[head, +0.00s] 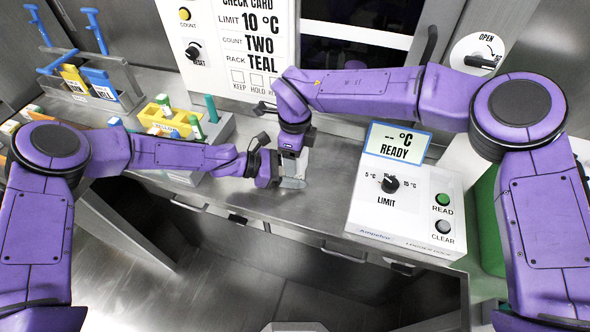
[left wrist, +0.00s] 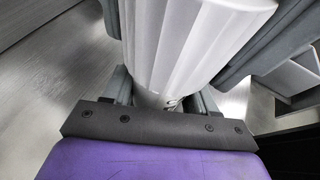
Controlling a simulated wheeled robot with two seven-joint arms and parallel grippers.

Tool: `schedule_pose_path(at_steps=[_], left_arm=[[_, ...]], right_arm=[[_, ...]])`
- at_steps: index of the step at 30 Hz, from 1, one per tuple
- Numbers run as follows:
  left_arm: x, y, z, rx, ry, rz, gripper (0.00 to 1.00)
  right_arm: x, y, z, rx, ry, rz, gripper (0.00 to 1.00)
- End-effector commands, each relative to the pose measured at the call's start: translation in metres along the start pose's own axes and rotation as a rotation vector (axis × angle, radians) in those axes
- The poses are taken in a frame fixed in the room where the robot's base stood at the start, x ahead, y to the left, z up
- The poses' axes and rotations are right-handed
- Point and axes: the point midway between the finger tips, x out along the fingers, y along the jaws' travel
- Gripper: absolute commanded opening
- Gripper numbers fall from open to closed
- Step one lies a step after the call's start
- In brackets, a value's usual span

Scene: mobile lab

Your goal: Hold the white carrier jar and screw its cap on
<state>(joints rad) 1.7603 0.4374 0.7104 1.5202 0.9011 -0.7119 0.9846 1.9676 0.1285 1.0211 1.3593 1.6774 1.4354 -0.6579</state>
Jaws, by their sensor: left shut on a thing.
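The white carrier jar (head: 292,183) stands on the steel bench near the centre of the head view, mostly hidden by my grippers. In the left wrist view a pale ribbed body, which I take to be the jar (left wrist: 190,45), fills the space between the dark fingers. My left gripper (head: 279,177) reaches in from the left and is shut on the jar. My right gripper (head: 294,160) points down from above, right over the jar. Its fingertips are too small and covered to tell open from shut. I cannot make out the cap separately.
A white reader box (head: 410,188) with a "READY" screen stands close on the right. A yellow rack (head: 170,120) with vials and a grey bin (head: 100,85) with blue-handled tools stand on the left. The bench's front edge (head: 270,228) is near.

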Motion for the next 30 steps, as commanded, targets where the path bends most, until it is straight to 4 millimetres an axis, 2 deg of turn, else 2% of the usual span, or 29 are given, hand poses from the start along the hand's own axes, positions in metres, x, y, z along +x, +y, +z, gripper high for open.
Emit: schedule_pose_path(at_steps=[3, 5, 13, 14, 15, 16, 23, 30], left_arm=[[0.0, 0.001, 0.0, -0.002, 0.0, 0.003, 0.0], [0.0, 0.001, 0.0, -0.002, 0.0, 0.003, 0.0], [-0.001, 0.001, 0.0, -0.002, 0.0, 0.004, 0.0], [-0.001, 0.001, 0.0, -0.002, 0.0, 0.004, 0.0], [-0.001, 0.001, 0.0, -0.002, 0.0, 0.004, 0.0], [-0.001, 0.001, 0.0, -0.002, 0.0, 0.003, 0.0], [0.0, 0.001, 0.001, -0.001, -0.001, 0.002, 0.0], [0.0, 0.001, 0.001, 0.0, -0.001, 0.001, 0.0]], right_arm=[[0.0, 0.001, 0.001, 0.158, 0.0, 0.002, 0.3], [0.0, 0.001, 0.001, 0.199, 0.0, 0.002, 0.3], [0.0, 0.001, 0.001, 0.209, 0.001, 0.002, 0.3], [0.0, 0.001, 0.001, 0.208, 0.001, 0.002, 0.77], [0.0, 0.001, 0.001, 0.208, 0.001, 0.002, 0.9], [0.0, 0.001, 0.001, 0.208, 0.001, 0.002, 0.92], [-0.002, 0.001, 0.001, 0.208, 0.0, 0.001, 0.92], [-0.035, 0.0, 0.001, 0.208, -0.001, -0.001, 0.92]])
